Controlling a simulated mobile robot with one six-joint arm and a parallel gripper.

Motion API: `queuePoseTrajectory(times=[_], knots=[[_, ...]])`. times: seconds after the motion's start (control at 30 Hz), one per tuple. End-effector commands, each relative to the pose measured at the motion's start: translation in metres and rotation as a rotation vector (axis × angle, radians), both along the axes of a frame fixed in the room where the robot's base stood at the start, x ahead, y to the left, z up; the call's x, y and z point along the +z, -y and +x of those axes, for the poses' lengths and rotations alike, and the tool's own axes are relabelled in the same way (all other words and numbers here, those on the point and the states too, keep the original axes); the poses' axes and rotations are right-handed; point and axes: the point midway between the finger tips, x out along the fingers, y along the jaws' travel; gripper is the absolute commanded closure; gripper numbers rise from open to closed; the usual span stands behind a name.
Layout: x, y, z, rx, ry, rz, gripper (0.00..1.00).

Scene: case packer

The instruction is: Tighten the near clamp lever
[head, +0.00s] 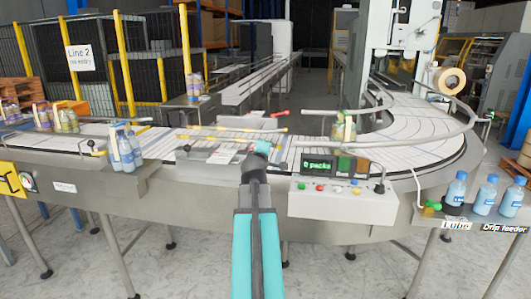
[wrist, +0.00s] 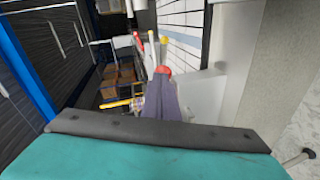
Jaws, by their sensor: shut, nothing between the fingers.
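My gripper (head: 262,147) is over the near edge of the conveyor in the head view, seen mostly from behind, its fingertips hard to make out. In the wrist view my gripper (wrist: 164,90) is a shut grey-purple wedge with nothing held; a red end shows at its tip. Small black-knobbed levers stand along the conveyor: a left one (head: 92,146) and a middle one (head: 186,148), left of my gripper. Which is the near clamp lever is unclear. A red handle (head: 281,115) lies beyond my gripper. A dark-ended lever (wrist: 306,154) shows at the wrist view's lower right.
A control box (head: 343,205) with a "0 packs" display (head: 318,164) stands right of my arm. Bottles (head: 125,155) stand at the left edge, and more (head: 484,195) on the right shelf. Free floor lies in front.

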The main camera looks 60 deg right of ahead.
Motion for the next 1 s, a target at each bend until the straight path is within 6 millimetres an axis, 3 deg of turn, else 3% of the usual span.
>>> queuePoseTrajectory(times=[0.6,1.0], knots=[[-0.001,0.061,-0.021,-0.005,-0.001,-0.001,1.00],[0.000,0.074,-0.025,-0.008,-0.002,-0.002,1.00]])
